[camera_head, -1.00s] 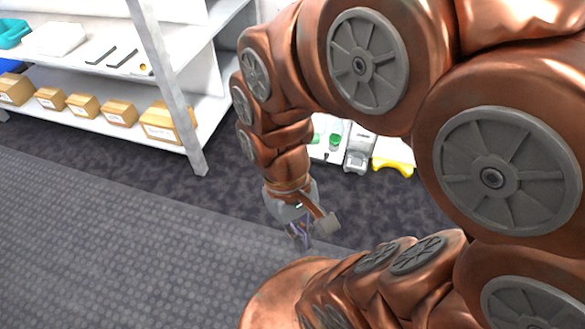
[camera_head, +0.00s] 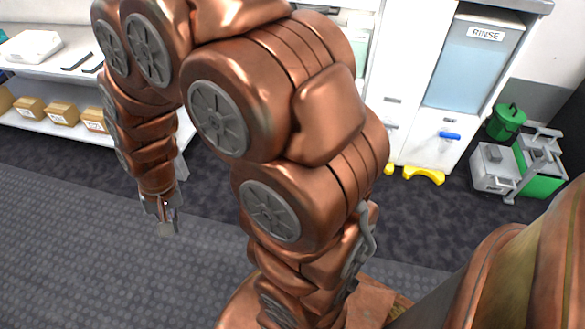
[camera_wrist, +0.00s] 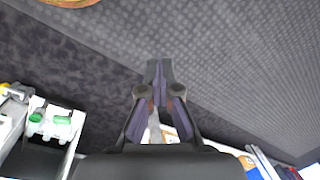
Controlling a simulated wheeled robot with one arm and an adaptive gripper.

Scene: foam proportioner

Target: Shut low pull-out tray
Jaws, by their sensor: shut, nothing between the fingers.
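My gripper (camera_head: 166,215) hangs low over the dark floor at the left in the head view, shut and empty. In the wrist view the closed fingers (camera_wrist: 159,75) point out over the floor. A white low tray-like unit (camera_wrist: 68,162) with green-topped items (camera_wrist: 62,120) and a dark inside shows at the left of the wrist view, apart from the fingers. It looks like the pull-out tray standing out, but how far I cannot tell. In the head view my arm hides that spot.
A shelf with cardboard boxes (camera_head: 62,113) stands at the left. A white cabinet (camera_head: 425,150) with a blue handle (camera_head: 449,136) stands at the back right, yellow pieces (camera_head: 424,175) at its foot. A green bin (camera_head: 507,122) and a grey-green cart (camera_head: 495,168) stand right. The grey floor mat (camera_head: 80,240) is clear.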

